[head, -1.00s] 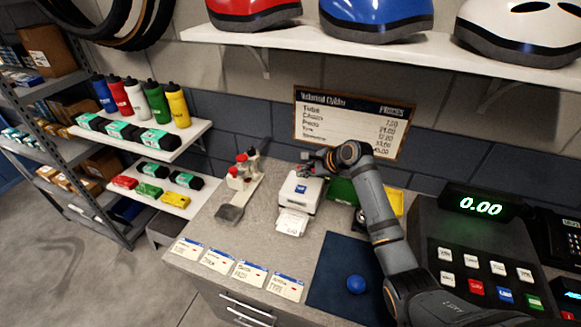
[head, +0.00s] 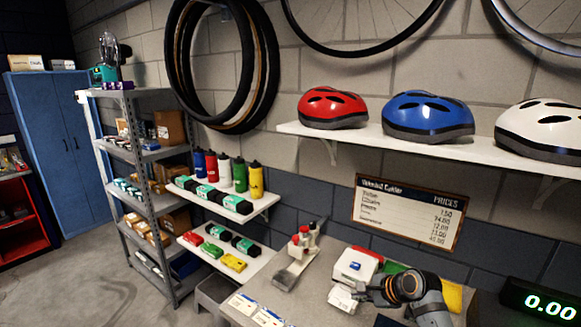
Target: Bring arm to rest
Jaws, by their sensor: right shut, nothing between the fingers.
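My right arm reaches in at the bottom right of the head view, its dark elbow-like joint with an orange ring low over the counter (head: 318,296). My right gripper (head: 368,293) points left, just in front of the white card-printer-like box (head: 355,266) with a red edge. It is shut and holds nothing. Whether it touches the box or the paper slip (head: 342,299) beside it I cannot tell. My left gripper is out of the picture.
Green and yellow bins (head: 452,296) sit behind my arm. A display reading 0.00 (head: 545,303) stands at the right. Helmets (head: 428,117) rest on a shelf above. Bottles (head: 240,177) stand on the left shelf.

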